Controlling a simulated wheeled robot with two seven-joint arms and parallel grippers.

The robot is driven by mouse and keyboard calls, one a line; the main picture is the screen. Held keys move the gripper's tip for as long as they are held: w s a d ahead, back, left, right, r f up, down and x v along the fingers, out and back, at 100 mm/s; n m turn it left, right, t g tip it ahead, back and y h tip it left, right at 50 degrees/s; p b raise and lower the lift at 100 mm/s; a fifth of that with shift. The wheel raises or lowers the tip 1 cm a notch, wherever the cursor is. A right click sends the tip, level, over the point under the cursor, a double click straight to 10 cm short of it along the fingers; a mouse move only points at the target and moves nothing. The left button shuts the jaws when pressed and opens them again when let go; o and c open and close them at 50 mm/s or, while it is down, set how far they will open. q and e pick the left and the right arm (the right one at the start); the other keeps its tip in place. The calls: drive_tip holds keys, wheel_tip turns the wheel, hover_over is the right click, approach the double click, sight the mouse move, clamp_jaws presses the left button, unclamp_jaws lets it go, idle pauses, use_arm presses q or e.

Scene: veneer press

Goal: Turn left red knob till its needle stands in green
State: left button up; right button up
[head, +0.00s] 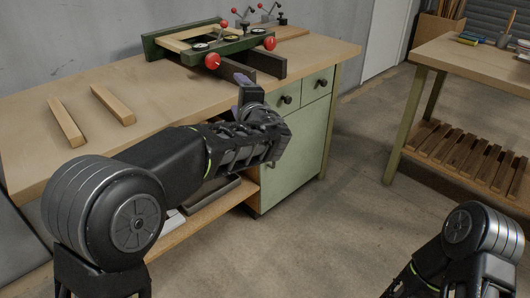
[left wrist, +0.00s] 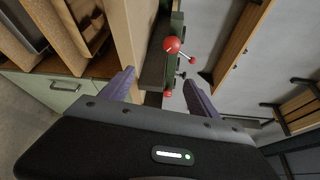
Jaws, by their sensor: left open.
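The left red knob (head: 212,61) is on the front of the green press (head: 158,48) on the workbench. A second red knob (head: 269,43) is to its right. Small round gauges sit on the press top, the left one (head: 200,46) near the left knob; its needle is too small to read. My left gripper (head: 247,92) is in front of the press, below and right of the left knob, apart from it. In the left wrist view its fingers (left wrist: 160,88) are open and empty, with the left knob (left wrist: 171,45) beyond them. My right gripper is out of view.
Dark rails (head: 268,63) stick out from the press front near my left gripper. Two wooden strips (head: 113,103) lie on the workbench (head: 30,155). Lever clamps with red balls (head: 224,24) stand on the press. A second table (head: 480,60) is at right; the floor between is clear.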

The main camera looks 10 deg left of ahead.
use_arm(q)
drive_tip(key=s+d+f+g+h, duration=0.1)
drive_tip(key=d+f+g+h, duration=0.1)
drive_tip(key=f, duration=0.5)
drive_tip(key=s+d+f+g+h, duration=0.1)
drive_tip(key=s+d+f+h, duration=0.1)
drive_tip(key=d+f, duration=0.2)
drive_tip(key=shift+f+m+g, duration=0.3)
drive_tip(key=shift+f+g, duration=0.1)
drive_tip(key=shift+f, duration=1.05)
